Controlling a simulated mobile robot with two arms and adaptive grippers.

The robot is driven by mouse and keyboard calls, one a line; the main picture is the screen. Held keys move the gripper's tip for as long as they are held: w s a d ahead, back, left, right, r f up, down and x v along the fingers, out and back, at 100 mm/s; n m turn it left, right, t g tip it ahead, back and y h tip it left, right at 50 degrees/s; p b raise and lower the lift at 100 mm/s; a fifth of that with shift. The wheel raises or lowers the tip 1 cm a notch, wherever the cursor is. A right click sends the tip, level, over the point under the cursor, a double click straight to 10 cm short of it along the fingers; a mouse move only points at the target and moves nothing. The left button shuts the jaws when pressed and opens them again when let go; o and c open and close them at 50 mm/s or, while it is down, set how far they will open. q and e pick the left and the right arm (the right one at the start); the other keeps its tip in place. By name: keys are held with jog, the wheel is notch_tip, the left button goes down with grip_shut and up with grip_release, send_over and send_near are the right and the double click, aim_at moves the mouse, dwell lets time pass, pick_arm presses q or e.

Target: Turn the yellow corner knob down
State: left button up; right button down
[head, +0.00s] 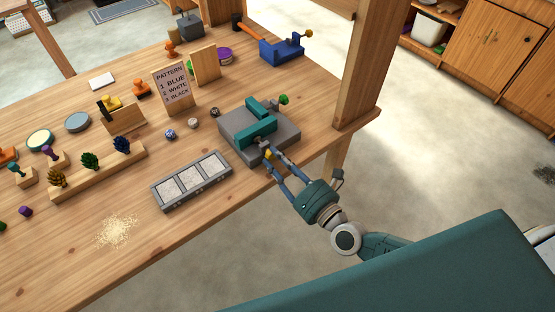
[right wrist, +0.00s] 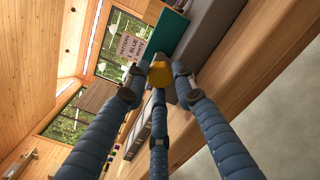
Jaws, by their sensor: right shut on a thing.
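The yellow corner knob (head: 268,154) is at the near corner of a grey and teal vise-like fixture (head: 236,142) by the table's front edge. In the right wrist view the yellow knob (right wrist: 160,74) sits between the fingertips. My right gripper (head: 272,159) is shut on the yellow knob, its fingers partly covering it in the head view. A green knob (head: 284,100) is on the fixture's far corner. My left gripper is in neither view.
A grey tray with three pale squares (head: 228,171) lies left of the fixture. A pattern sign (head: 170,88) and small balls stand behind it. A blue clamp with a yellow knob (head: 282,49) is farther back. A wooden post (head: 366,60) rises at the right.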

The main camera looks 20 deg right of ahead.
jog(key=shift+f+m, duration=0.15)
jog(key=shift+m, duration=0.15)
jog(key=c, duration=1.6)
grip_release()
jog(key=shift+s, duration=0.1)
jog(key=shift+r, duration=0.2)
